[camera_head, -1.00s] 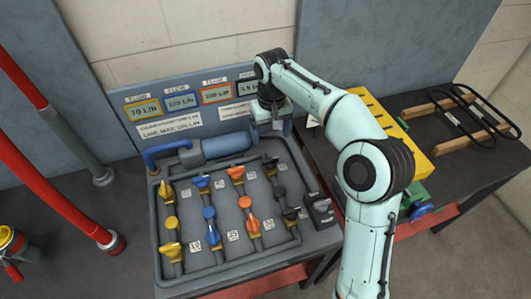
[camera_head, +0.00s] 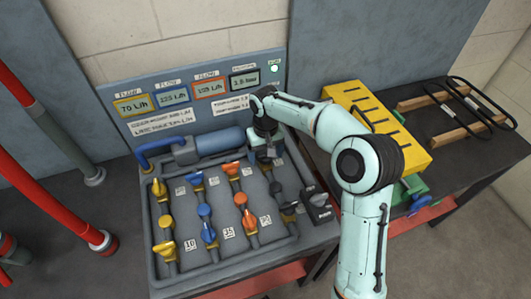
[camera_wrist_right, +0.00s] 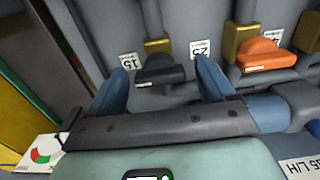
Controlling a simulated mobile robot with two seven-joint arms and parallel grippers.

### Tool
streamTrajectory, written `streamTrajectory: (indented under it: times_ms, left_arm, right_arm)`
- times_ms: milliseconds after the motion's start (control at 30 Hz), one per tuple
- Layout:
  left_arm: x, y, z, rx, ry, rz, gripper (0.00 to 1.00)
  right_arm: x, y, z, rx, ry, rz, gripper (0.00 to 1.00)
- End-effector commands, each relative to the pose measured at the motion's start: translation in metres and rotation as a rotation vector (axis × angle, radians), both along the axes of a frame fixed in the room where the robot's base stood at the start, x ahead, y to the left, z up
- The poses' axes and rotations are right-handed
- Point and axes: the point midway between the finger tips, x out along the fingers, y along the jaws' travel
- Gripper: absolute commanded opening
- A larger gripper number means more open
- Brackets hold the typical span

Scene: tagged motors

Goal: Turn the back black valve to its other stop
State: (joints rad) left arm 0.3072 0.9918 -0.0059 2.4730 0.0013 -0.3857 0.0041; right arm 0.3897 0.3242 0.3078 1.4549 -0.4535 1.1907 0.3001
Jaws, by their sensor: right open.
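The back black valve (camera_wrist_right: 160,72) has a flat dark handle and shows between my right fingers in the right wrist view. In the head view it is mostly hidden under my gripper. My right gripper (camera_wrist_right: 160,66) is open, with one blue-grey finger on each side of the handle. I cannot tell whether either finger touches it. In the head view the right gripper (camera_head: 267,149) points down over the back end of the black valve column. The front black valve (camera_head: 289,213) sits nearer the tray's front. My left gripper is not in view.
The back orange valve (camera_wrist_right: 261,55) is close beside the right finger in the wrist view. Yellow, blue and orange valve columns fill the tray (camera_head: 222,262) to the left. A blue cylinder (camera_head: 220,141) lies behind them, before the display panel (camera_head: 190,70). A black switch box (camera_head: 319,206) stands at right.

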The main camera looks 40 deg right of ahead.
Motion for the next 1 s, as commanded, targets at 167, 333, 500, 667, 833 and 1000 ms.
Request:
streamTrajectory:
  times_ms: [167, 333, 500, 667, 833, 1000]
  left_arm:
    - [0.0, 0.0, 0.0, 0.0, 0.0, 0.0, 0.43]
    - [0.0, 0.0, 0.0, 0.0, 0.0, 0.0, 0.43]
    - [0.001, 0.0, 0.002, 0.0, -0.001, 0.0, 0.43]
    - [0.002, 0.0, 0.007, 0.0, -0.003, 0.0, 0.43]
    - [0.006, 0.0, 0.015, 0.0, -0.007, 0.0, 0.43]
    - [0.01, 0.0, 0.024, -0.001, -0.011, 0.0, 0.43]
  right_arm:
    - [0.0, 0.0, 0.0, 0.0, 0.001, 0.0, 0.37]
    - [0.0, 0.0, 0.0, 0.0, 0.001, 0.001, 0.27]
    - [0.0, 0.0, 0.001, 0.0, 0.001, 0.023, 0.27]
    - [0.0, 0.0, 0.001, 0.0, 0.002, 0.088, 0.27]
    - [0.0, 0.0, 0.002, -0.001, 0.001, 0.209, 0.27]
    - [0.0, 0.0, 0.002, -0.001, 0.002, 0.364, 0.27]
